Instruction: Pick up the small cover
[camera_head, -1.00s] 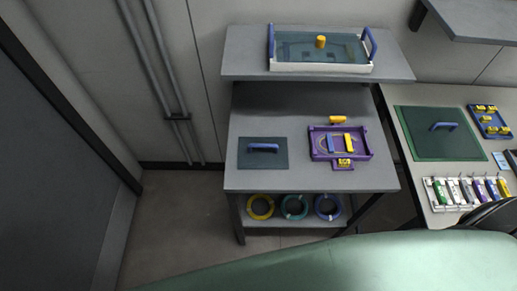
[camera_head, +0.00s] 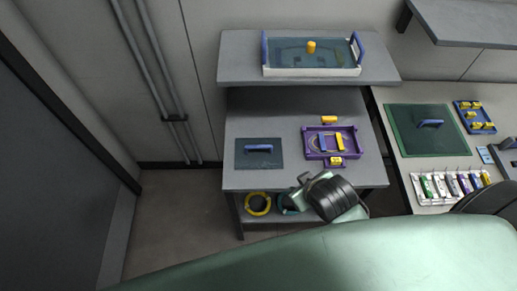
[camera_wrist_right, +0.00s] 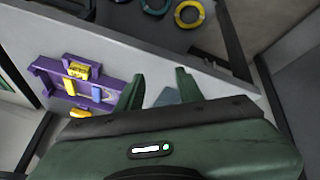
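The small cover (camera_head: 259,155) is a flat dark teal plate with a blue bar handle. It lies on the left of the cart's middle shelf in the head view. My right gripper (camera_head: 298,190) is at the shelf's front edge, right of and nearer than the cover, not touching it. In the right wrist view its two dark green fingers (camera_wrist_right: 160,80) are spread with nothing held. A bluish-grey patch, likely part of the small cover (camera_wrist_right: 166,97), shows beyond them; the handle is hidden there. My left gripper is not in view.
A purple tray (camera_head: 308,146) with blue and yellow parts sits right of the cover. The top shelf (camera_head: 238,62) overhangs behind, carrying a glass-lidded box (camera_head: 310,71). Coils (camera_head: 258,204) lie on the lower shelf. A side table (camera_head: 395,160) stands at right.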

